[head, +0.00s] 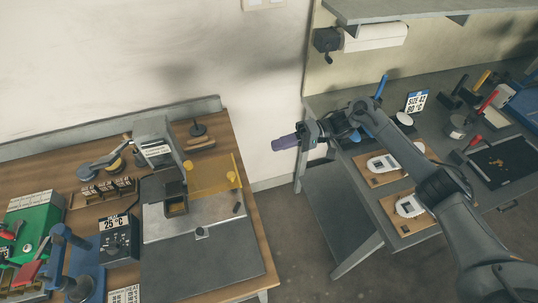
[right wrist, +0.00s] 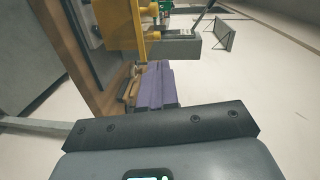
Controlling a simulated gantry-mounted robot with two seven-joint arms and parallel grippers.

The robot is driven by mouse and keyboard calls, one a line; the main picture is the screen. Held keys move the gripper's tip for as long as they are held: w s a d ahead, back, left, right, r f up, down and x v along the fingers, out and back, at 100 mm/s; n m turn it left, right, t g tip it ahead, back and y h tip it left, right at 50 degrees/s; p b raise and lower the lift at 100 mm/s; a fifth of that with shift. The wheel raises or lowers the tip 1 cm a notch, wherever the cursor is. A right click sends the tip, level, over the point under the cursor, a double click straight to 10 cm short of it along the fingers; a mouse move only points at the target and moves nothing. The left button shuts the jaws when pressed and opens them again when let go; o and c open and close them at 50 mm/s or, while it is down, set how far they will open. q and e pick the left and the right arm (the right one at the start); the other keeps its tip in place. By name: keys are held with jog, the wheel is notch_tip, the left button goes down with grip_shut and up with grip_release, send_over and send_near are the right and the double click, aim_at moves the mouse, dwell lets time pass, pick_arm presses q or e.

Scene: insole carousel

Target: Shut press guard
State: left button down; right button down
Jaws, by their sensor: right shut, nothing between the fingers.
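The press (head: 156,150) is a grey machine on a grey base plate at the back of the left wooden bench. Its guard, a see-through amber panel (head: 210,176) with yellow knobs, stands out to the right of the press, leaving the press's front uncovered. The guard also shows at the top of the right wrist view (right wrist: 120,25). My right gripper (head: 277,145), with purple fingers, is shut and empty in the air right of the guard, apart from it. Its fingers (right wrist: 154,88) point toward the guard side in the wrist view. My left gripper is not in view.
A temperature box (head: 119,238), a blue hand tool stand (head: 72,262) and a green box (head: 33,225) stand left of the press. The grey mat (head: 205,262) before it is clear. A gap separates this bench from the grey right bench (head: 345,165).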

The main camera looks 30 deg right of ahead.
jog(key=a+f+p, duration=0.1)
jog(key=a, duration=1.1)
jog(key=shift+w+f, duration=0.2)
jog(key=shift+f, duration=0.15)
